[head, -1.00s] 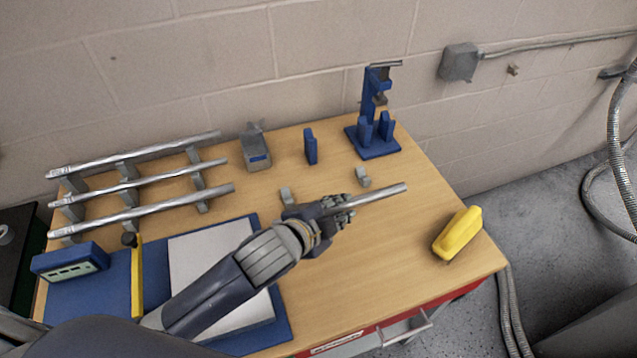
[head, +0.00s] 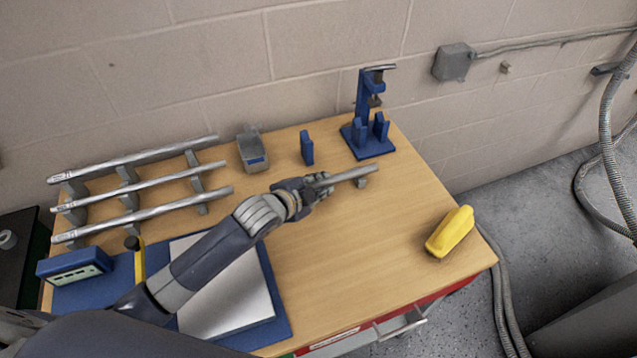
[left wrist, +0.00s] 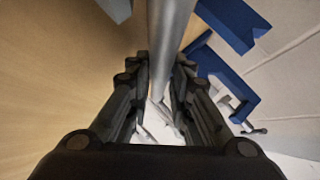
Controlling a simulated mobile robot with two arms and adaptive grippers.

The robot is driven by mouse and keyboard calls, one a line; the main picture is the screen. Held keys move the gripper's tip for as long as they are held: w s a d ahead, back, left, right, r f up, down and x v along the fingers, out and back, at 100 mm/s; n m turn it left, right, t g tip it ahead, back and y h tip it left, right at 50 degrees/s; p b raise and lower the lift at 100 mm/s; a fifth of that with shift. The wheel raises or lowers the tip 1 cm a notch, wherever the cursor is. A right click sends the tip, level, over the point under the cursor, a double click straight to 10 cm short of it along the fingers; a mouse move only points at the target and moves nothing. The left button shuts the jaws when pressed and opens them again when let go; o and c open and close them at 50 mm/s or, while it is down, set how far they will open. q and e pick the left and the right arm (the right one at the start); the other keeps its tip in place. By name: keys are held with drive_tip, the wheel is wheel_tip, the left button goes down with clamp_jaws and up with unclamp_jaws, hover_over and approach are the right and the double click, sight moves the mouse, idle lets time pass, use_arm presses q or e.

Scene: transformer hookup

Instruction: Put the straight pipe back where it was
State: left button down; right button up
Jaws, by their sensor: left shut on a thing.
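The straight pipe (head: 350,174) is a short grey metal tube. My left gripper (head: 320,184) is shut on it and holds it roughly level, its free end pointing right. In the left wrist view the pipe (left wrist: 171,40) runs between the two dark fingers (left wrist: 160,100). A small grey support (head: 362,183) on the table shows just under the pipe's right part; I cannot tell whether they touch. The other small support, seen earlier to its left, is hidden behind my gripper. My right gripper is not in view.
Three long pipes lie on a grey rack (head: 130,203) at the left. Behind stand a grey holder (head: 251,150), a blue block (head: 307,147) and a blue stand (head: 368,145). A yellow object (head: 450,232) sits front right. The wooden table's (head: 365,250) middle front is clear.

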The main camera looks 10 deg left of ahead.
use_arm(q)
drive_tip(key=shift+f, duration=0.45)
drive_tip(key=c, duration=1.7)
unclamp_jaws()
drive_tip(key=shift+f, duration=0.1)
drive_tip(key=shift+r, duration=0.45)
drive_tip(key=shift+s+a+r, duration=0.1)
drive_tip(key=shift+s+r, duration=0.1)
drive_tip(key=b+v, duration=0.1)
drive_tip(key=v, duration=1)
drive_tip(key=shift+s+r, duration=0.2)
